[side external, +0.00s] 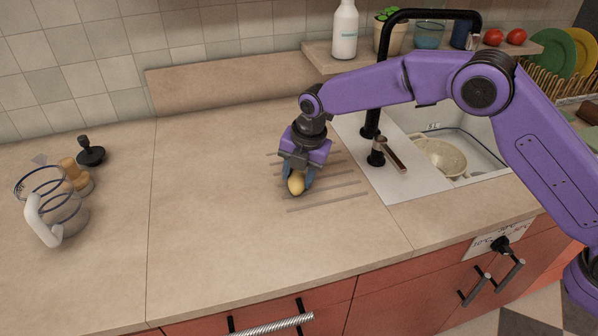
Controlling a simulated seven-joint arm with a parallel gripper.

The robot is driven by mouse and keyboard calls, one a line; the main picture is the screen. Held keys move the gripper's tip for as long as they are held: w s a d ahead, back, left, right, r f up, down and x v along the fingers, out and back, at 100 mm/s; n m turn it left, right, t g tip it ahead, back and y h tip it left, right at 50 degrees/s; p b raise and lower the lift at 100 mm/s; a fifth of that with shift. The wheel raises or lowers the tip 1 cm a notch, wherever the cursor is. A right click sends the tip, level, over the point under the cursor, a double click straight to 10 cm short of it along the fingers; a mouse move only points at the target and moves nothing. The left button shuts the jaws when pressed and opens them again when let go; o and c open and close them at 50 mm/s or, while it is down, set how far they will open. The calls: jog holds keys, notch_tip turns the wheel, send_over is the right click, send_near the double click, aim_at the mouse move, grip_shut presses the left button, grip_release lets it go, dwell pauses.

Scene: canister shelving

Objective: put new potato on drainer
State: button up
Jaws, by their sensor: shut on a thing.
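The new potato (296,184) is small, yellow-brown and oval. It is between the fingertips of my gripper (298,186), which points down and is shut on it. The potato is low over the drainer (340,185), a set of parallel grooves in the worktop to the left of the sink. I cannot tell whether the potato touches the surface. My gripper hides part of the grooves and the upper part of the potato.
The sink (485,160) holds a pale colander (440,157); a black tap (372,100) stands beside the grooves. A glass jug (60,215) and a black tamper-like object (90,153) are at far left. The worktop's middle (210,210) is clear. Plates (555,52) stand back right.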

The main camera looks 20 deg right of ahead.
jog(key=o, duration=1.1)
jog(key=v, duration=1.2)
jog(key=shift+r, duration=0.1)
